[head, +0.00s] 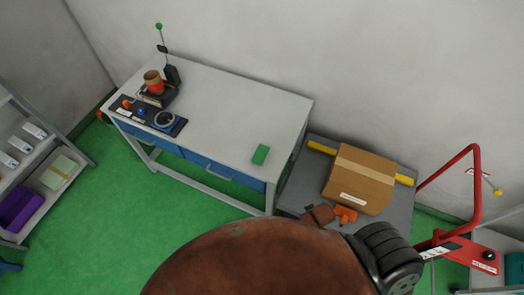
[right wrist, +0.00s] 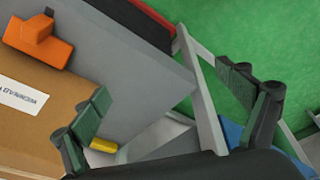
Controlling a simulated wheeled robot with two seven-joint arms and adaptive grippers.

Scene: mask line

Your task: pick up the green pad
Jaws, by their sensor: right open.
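My left gripper is in neither view.
A grey cart (head: 290,197) stands right of the worktable, with a cardboard box (head: 358,180), a yellow bar (head: 321,147) and an orange part (head: 346,214). A dial device (head: 165,119) and an orange-brown cup (head: 153,81) occupy the table's left end. The table's middle is clear.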

